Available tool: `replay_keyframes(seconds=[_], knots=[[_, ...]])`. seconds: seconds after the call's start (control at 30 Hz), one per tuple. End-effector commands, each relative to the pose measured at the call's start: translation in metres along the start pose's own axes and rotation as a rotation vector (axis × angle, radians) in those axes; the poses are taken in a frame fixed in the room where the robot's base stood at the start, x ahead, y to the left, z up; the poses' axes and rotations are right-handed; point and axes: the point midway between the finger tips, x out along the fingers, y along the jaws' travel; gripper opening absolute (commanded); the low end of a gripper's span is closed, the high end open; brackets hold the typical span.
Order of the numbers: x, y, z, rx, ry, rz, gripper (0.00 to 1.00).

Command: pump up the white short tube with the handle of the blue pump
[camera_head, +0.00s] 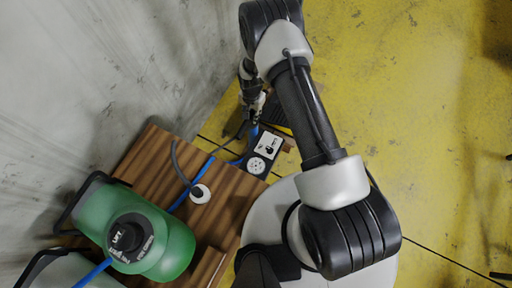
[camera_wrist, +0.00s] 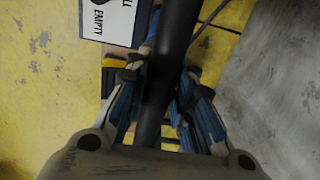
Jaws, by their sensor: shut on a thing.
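My gripper (camera_wrist: 160,82) is shut on a black bar (camera_wrist: 158,112), which runs between its two blue-padded fingers and looks like the pump handle. In the head view, my gripper (camera_head: 256,106) is beyond the wooden board, close to a black unit (camera_head: 262,152) with a white label and a round gauge. Its label (camera_wrist: 108,18) shows in the wrist view, with "EMPTY" readable. A blue piece beside the bar may belong to the pump; most of the pump is hidden. A short white round piece (camera_head: 201,194) sits on the board beside a dark hose and may be the white tube.
A brown wooden board (camera_head: 228,196) stands below the gripper in the head view. A green tank (camera_head: 172,243) with a black cap is on its left, with blue hoses. A grey wall (camera_head: 90,80) rises at left. The yellow floor (camera_head: 420,110) is mostly clear at right.

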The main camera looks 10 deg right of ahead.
Motion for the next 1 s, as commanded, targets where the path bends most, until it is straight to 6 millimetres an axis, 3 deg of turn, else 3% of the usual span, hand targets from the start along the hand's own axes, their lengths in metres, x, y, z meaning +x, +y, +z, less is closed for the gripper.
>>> replay_keyframes(seconds=[0.17, 0.43, 0.57, 0.77, 1.0], knots=[[-0.006, 0.0, 0.0, 0.0, 0.0, 0.0, 0.0], [-0.047, -0.001, -0.001, 0.0, 0.002, -0.002, 0.0], [-0.054, -0.001, -0.001, 0.0, 0.002, -0.002, 0.0], [-0.042, -0.001, -0.001, 0.0, 0.002, -0.002, 0.0], [0.0, 0.0, 0.0, 0.0, 0.001, -0.001, 0.0]])
